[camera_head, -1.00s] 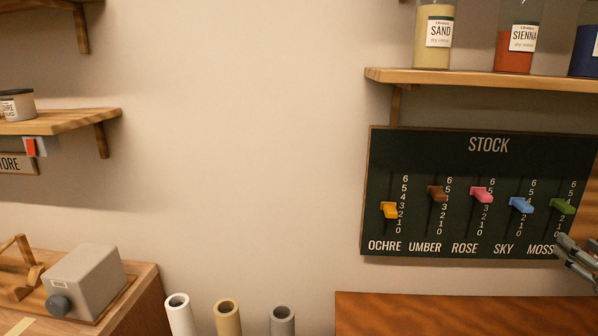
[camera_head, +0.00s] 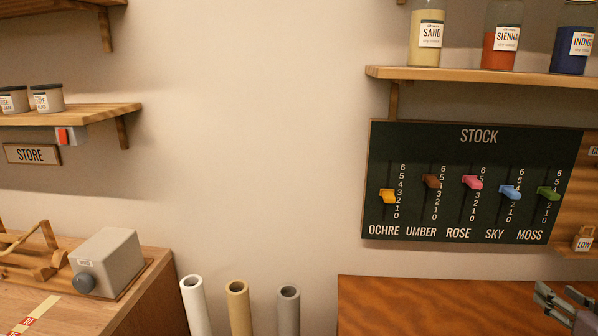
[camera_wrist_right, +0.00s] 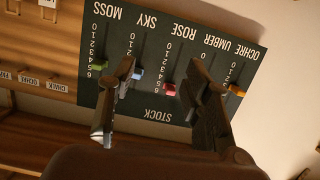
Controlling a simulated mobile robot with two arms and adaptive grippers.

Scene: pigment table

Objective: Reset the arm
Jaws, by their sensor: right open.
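My right gripper (camera_head: 562,303) is at the lower right of the head view, in front of the wooden surface and below the stock board (camera_head: 478,137). Its fingers are apart and empty. In the right wrist view the two fingers (camera_wrist_right: 160,108) stand apart, with the board (camera_wrist_right: 160,98) upside down behind them. The board's sliders are ochre (camera_head: 388,196), umber (camera_head: 432,181), rose (camera_head: 472,182), sky (camera_head: 510,192) and moss (camera_head: 548,194). The gripper is clear of them in the head view. My left gripper is not in view.
A shelf (camera_head: 480,74) with pigment bottles hangs above the board. A wooden surface (camera_head: 430,305) lies below it. Paper tubes (camera_head: 238,305) stand in the middle. A grey box (camera_head: 106,262) sits on the left bench. The wall between the shelves is clear.

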